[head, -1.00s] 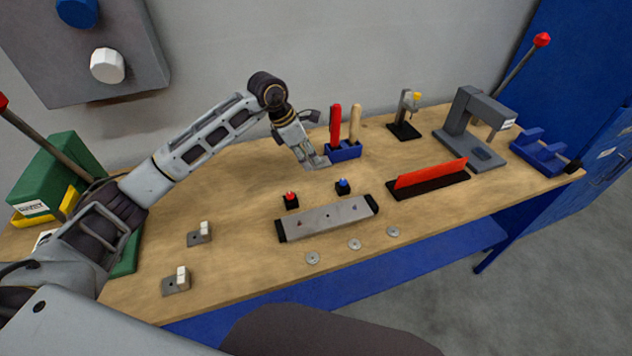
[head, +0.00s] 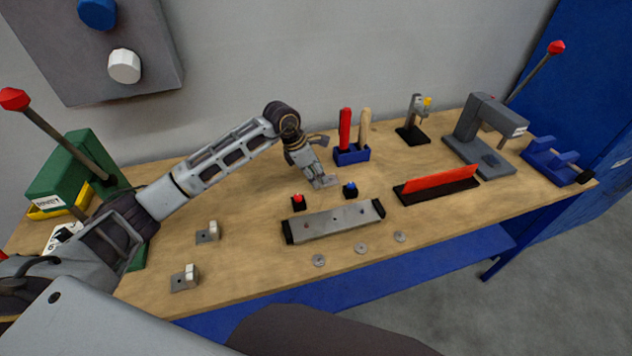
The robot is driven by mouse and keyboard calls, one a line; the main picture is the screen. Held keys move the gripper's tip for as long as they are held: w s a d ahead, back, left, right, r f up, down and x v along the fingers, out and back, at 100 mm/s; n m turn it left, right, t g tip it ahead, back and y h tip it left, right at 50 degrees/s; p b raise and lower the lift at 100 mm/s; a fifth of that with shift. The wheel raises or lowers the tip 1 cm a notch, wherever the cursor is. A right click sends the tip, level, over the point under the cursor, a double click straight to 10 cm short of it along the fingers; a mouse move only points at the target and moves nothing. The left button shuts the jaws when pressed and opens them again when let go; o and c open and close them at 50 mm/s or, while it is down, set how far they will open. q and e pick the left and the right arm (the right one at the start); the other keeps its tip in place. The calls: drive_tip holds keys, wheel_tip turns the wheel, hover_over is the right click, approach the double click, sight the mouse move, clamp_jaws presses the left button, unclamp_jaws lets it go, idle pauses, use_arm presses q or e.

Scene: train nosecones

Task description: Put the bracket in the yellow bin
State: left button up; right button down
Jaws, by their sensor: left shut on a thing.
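My left gripper (head: 324,181) is shut on a small grey piece at its fingertips, which appears to be the bracket. The piece is mostly hidden by the fingers and too small to make out clearly. The gripper points down over the middle of the bench, behind the red and blue buttons and left of the tool holder. The yellow bin (head: 45,212) is at the far left of the bench, partly hidden by the green machine and its lever. My right gripper is not in view.
Near the gripper are the red button (head: 298,203), blue button (head: 350,191) and blue tool holder (head: 352,156). A grey bar fixture (head: 333,221) lies in front. The green machine (head: 75,172) with its long lever stands beside the bin. Two small plates with white-topped posts (head: 208,233) sit front left.

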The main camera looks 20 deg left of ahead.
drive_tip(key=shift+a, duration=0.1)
use_arm(q)
drive_tip(key=shift+f, duration=1.9)
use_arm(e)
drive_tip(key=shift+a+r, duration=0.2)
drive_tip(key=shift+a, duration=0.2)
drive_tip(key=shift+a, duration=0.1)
use_arm(q)
drive_tip(key=shift+f, duration=0.1)
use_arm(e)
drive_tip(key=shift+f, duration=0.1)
